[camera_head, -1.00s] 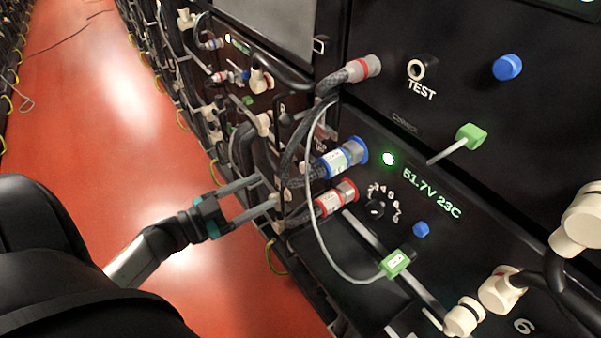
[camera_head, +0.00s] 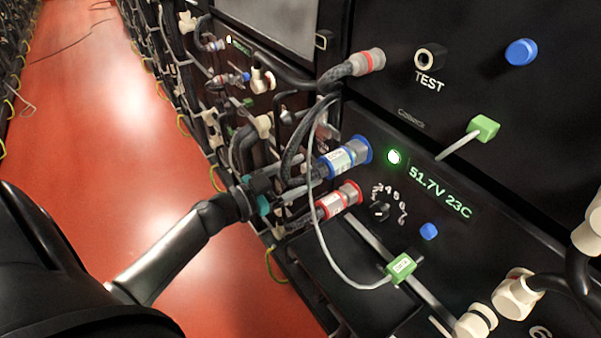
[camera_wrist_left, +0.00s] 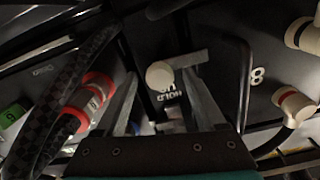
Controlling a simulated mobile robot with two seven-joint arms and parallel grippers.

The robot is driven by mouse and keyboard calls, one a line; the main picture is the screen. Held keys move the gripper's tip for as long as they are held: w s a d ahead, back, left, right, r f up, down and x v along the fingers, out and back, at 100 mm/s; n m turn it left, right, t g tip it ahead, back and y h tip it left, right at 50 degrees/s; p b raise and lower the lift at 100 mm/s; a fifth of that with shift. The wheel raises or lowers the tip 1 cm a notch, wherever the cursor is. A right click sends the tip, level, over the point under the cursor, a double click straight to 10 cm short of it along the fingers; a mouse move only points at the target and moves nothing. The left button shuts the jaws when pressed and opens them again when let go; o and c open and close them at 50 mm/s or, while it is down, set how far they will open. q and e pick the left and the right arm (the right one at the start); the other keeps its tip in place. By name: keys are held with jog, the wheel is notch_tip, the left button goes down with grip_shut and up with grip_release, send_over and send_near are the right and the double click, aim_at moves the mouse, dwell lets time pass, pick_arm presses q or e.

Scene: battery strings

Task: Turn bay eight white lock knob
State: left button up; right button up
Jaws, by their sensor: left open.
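The white round lock knob (camera_wrist_left: 159,75) shows in the left wrist view, with "HOLD" lettering just below it and an "8" on the panel to its right. My left gripper (camera_wrist_left: 160,88) is open, with one finger on each side of the knob. Whether either finger touches it I cannot tell. In the head view my left gripper (camera_head: 282,190) reaches in among cables left of the blue and red connectors, and the knob is hidden there. My right gripper is not in view.
A red-banded connector (camera_wrist_left: 92,100) with a thick braided cable lies left of the fingers. Cream connectors (camera_wrist_left: 296,105) and a black handle are on the right. In the head view, a blue connector (camera_head: 346,158) and a red connector (camera_head: 339,200) sit close by.

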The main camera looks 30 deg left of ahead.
pick_arm(q)
grip_shut()
dwell(0.5)
